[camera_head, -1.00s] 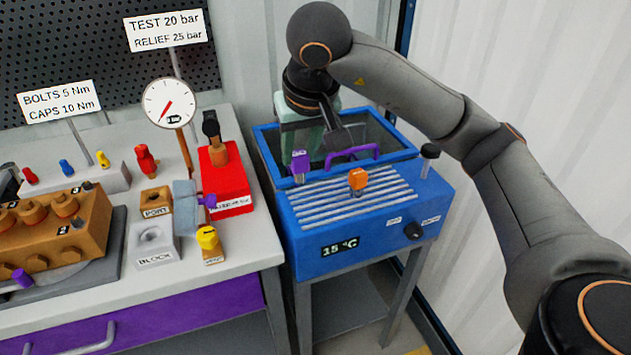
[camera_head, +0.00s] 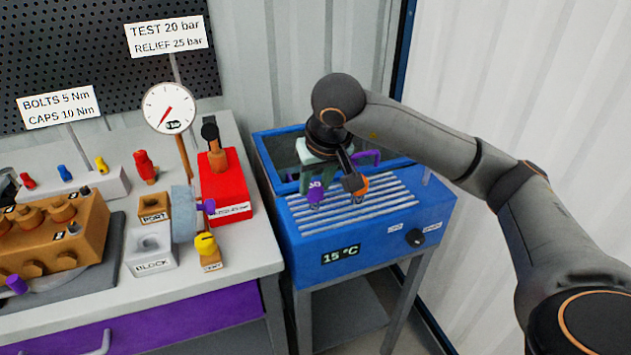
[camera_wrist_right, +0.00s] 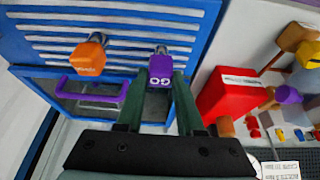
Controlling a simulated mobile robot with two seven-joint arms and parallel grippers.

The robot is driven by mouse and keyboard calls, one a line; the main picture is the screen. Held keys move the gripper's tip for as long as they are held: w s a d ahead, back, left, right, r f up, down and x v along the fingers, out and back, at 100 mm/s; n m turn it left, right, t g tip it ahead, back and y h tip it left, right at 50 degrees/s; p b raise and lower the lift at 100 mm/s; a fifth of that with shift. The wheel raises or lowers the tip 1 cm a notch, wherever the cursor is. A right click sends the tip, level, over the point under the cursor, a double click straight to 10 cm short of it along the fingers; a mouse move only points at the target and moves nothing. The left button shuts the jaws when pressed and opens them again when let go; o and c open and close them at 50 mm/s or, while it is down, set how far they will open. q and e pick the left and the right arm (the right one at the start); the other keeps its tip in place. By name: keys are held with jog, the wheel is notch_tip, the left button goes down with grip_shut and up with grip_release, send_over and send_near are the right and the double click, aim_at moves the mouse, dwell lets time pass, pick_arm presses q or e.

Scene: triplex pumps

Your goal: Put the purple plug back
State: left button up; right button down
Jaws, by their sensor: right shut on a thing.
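The purple plug (camera_head: 315,190), marked GO, has a pale metal shank pointing down. My right gripper (camera_head: 316,180) is shut on its purple head over the slatted top of the blue bath (camera_head: 300,245). In the wrist view the purple plug (camera_wrist_right: 160,70) sits between the two green fingers (camera_wrist_right: 158,95), with its shank toward the slats. I cannot tell whether the shank is in a hole or just above the top. An orange plug (camera_wrist_right: 90,55) stands beside it on the slats, partly hidden by my gripper in the head view. My left gripper is not in view.
A red box (camera_head: 228,190) stands on the bench to the left. The slats' right side is clear.

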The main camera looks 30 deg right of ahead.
jog(key=shift+f, duration=0.2)
jog(key=c, duration=0.5)
grip_release()
jog(key=shift+r, duration=0.1)
jog(key=shift+c, duration=0.2)
jog(key=p+v, duration=0.2)
jog(key=v, duration=1)
jog(key=shift+s+r, duration=0.1)
